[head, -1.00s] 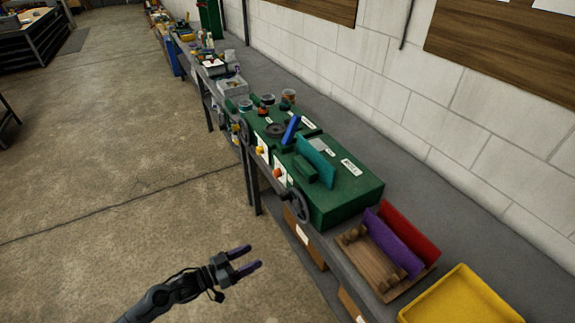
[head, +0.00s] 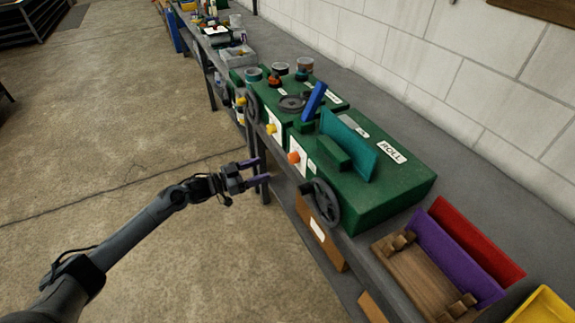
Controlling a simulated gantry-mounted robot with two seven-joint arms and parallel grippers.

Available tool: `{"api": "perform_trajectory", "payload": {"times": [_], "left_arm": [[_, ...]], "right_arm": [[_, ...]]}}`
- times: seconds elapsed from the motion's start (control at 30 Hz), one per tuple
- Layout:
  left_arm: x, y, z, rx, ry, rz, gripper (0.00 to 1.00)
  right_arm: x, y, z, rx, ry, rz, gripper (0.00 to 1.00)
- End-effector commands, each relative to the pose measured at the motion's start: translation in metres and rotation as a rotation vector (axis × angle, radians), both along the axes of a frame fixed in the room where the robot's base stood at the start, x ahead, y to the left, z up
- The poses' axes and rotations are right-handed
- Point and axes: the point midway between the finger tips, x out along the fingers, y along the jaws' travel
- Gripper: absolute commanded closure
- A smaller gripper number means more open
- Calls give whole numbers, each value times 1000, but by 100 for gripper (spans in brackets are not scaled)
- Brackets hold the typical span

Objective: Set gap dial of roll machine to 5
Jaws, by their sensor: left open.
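The roll machine (head: 385,185) is a green box labelled "ROLL" on the bench, with a teal plate (head: 345,145) standing on top and a dark handwheel (head: 326,203) at its front. An orange dial (head: 293,157) sits on a white plate (head: 300,166) on its front face. The numbers on the plate are too small to read. My left gripper (head: 264,172) is open and empty, with purple fingers pointing right. It is in front of the bench, left of and a little lower than the orange dial in the picture, apart from it. My right gripper is not in view.
Behind the roll machine stands another green machine with a yellow knob (head: 271,128), a blue lever (head: 314,101) and a round wheel (head: 292,103). A wooden rack (head: 415,280) with purple and red sheets stands nearer. The floor left of the bench is clear.

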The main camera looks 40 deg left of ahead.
Motion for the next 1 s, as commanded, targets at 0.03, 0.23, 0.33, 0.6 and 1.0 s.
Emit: {"api": "perform_trajectory", "payload": {"times": [0.03,0.23,0.33,0.6,1.0], "left_arm": [[3,-1,0,-1,-4,0,33],[21,-10,1,-3,-6,-1,33],[35,-16,0,-3,-5,0,33],[70,-33,0,-3,-5,1,33],[96,-46,0,-1,-3,-1,33]], "right_arm": [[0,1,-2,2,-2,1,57],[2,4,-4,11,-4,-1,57],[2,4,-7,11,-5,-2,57],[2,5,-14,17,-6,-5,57],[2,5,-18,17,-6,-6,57]]}}
